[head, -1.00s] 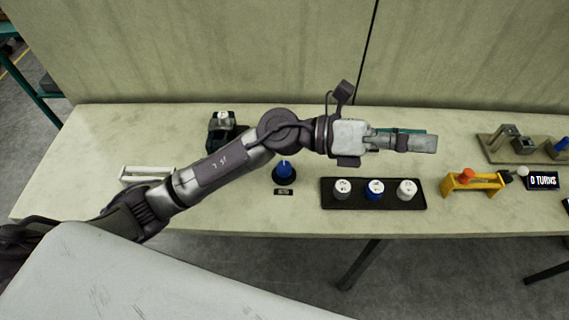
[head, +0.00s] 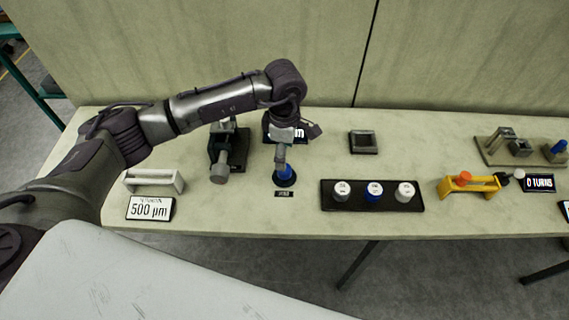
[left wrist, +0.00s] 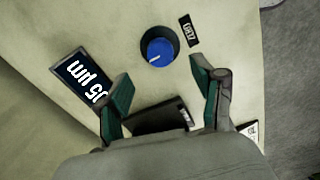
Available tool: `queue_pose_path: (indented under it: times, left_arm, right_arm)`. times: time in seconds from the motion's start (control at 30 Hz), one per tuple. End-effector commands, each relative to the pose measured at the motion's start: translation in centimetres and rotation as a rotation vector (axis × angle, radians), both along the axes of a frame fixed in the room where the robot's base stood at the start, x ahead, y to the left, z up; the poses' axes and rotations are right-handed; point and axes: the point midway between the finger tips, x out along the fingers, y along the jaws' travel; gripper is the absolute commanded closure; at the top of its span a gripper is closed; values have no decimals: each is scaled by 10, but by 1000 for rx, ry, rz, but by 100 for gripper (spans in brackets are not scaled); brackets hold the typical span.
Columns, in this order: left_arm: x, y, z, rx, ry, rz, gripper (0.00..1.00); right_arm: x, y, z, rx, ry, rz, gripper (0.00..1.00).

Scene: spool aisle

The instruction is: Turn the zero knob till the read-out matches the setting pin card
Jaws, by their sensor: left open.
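The blue zero knob (head: 285,173) on its black round base stands on the bench; in the left wrist view it (left wrist: 160,50) bears a white pointer line. My left gripper (head: 281,160) is open, pointing down above the knob. In the left wrist view its fingers (left wrist: 160,72) are apart and hold nothing. The read-out (head: 301,132) behind the knob is mostly hidden by my wrist. In the left wrist view the read-out (left wrist: 78,70) appears upside down, ending in "µm", its digits partly covered by a finger. The setting pin card (head: 150,208) reads "500 µm". My right gripper is not in view.
A black clamp-like device (head: 228,150) stands left of the knob, with a white bracket (head: 152,182) further left. A black tray (head: 372,205) with three capped pots lies right. A small grey square block (head: 363,142), yellow holder (head: 470,187) and "0 TURNS" display (head: 539,183) are further right.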

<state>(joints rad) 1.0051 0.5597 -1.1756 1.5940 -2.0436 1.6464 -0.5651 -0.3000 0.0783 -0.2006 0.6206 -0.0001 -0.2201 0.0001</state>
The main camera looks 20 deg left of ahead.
Motion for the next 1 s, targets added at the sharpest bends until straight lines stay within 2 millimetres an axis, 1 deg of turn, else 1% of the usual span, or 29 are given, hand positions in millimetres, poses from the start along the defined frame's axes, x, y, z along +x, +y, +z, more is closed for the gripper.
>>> queue_pose_path:
  times: [0.03,0.2,0.33,0.5,0.77,0.87,1.0]
  left_arm:
    - [-2,-1,-10,-1,6,0,32]
    - [-2,0,-42,0,4,0,32]
    - [-1,-1,-58,-2,3,0,32]
    - [-1,-1,-68,-2,1,-1,32]
    - [0,-1,-70,-2,0,-2,32]
    - [0,-1,-70,-3,0,-1,47]
    - [0,-1,-70,-3,0,-1,70]
  right_arm:
    - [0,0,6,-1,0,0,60]
    - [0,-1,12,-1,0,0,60]
    - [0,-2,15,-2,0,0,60]
    - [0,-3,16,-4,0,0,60]
    - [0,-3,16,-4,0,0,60]
    - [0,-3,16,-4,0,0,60]
    - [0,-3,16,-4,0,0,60]
